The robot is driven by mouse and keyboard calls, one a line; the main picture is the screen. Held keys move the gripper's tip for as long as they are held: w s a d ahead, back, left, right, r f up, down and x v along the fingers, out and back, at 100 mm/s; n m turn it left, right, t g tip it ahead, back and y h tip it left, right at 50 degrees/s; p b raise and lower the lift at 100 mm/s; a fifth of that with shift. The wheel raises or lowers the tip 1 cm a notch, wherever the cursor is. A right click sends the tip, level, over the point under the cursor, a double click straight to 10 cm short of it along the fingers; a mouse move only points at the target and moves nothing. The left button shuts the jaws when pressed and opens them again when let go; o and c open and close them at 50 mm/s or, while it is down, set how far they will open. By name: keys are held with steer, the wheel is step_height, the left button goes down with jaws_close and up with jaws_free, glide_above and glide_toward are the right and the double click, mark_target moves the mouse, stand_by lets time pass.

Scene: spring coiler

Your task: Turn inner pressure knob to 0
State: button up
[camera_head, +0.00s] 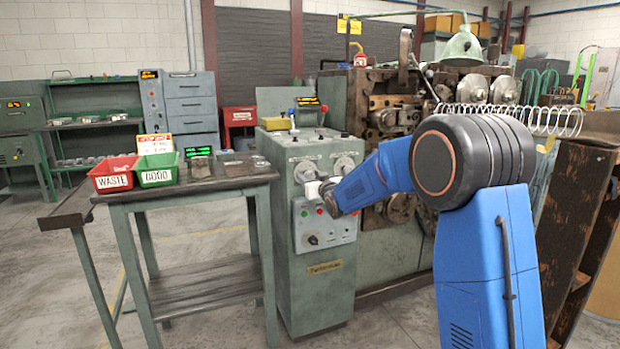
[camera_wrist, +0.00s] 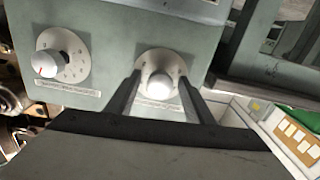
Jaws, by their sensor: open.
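Two pressure knobs with pale round dials sit on the green control cabinet. The left knob (camera_head: 306,172) and the right knob (camera_head: 344,166) show in the head view. In the wrist view, one knob (camera_wrist: 160,85) lies between the two fingers of my gripper (camera_wrist: 159,76), with a gap to either side. The other knob (camera_wrist: 47,65), with a red mark, is at the left there. My gripper (camera_head: 322,189) is open, close to the left knob in the head view. The labels are too small to read, so I cannot tell which is the inner one.
Below the knobs, the cabinet front has a switch panel (camera_head: 326,228). The coiler machine (camera_head: 385,125) stands just right of it. A table (camera_head: 230,183) with a red WASTE bin (camera_head: 114,175) and green GOOD bin (camera_head: 157,170) stands left.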

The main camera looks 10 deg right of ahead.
steer(key=c, duration=1)
steer(key=shift+c, duration=0.2)
